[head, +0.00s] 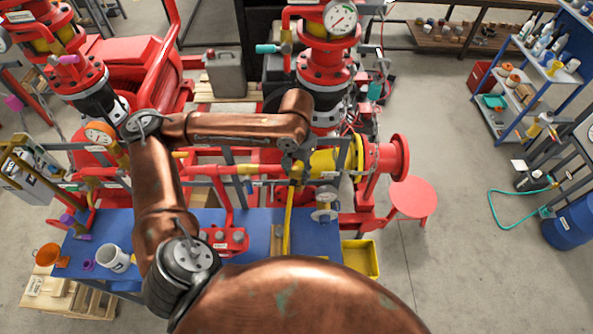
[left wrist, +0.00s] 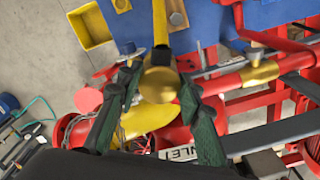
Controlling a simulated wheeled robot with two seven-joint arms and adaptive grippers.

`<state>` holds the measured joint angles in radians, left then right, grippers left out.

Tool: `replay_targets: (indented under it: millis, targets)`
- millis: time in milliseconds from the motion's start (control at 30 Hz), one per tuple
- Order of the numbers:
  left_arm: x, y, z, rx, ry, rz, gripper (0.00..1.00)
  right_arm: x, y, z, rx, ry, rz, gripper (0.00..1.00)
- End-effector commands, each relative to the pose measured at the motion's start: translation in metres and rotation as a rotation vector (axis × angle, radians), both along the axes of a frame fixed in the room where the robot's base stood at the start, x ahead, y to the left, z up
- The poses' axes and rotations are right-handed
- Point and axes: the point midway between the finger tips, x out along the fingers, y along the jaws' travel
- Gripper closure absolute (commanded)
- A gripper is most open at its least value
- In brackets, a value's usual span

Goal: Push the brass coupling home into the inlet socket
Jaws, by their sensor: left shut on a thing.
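The brass coupling (left wrist: 160,84) sits between the fingers of my left gripper (left wrist: 162,98) in the left wrist view, with a yellow hose (left wrist: 160,22) running away from it. In the head view my left gripper (head: 291,160) is at the left end of the yellow pump body (head: 326,162), shut on the coupling. The yellow hose (head: 288,222) hangs down from there over the blue bench. An INLET label (left wrist: 181,153) shows just beside the fingers. The inlet socket's mouth is hidden, so I cannot tell how far the coupling is in. My right gripper is not in view.
Red pipes and grey rails surround the gripper closely. A yellow bin (head: 360,258) and a red round stool (head: 413,197) stand to the right. Open floor lies farther right.

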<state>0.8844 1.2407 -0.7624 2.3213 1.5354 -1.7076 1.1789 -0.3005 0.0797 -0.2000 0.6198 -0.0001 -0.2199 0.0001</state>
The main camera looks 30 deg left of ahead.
Motion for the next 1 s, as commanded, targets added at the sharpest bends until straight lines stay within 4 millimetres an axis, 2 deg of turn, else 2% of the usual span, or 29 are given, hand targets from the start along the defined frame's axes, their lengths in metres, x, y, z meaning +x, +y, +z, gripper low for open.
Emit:
replay_targets:
  millis: [867,900,1000]
  targets:
    - [0.000,0.000,-0.013,0.000,0.000,0.000,0.96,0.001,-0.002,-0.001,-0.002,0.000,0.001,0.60]
    - [0.000,0.000,-0.013,0.000,0.000,0.000,0.65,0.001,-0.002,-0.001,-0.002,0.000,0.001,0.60]
    - [0.000,0.000,-0.013,0.000,0.000,0.000,0.58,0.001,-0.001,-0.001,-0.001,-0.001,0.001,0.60]
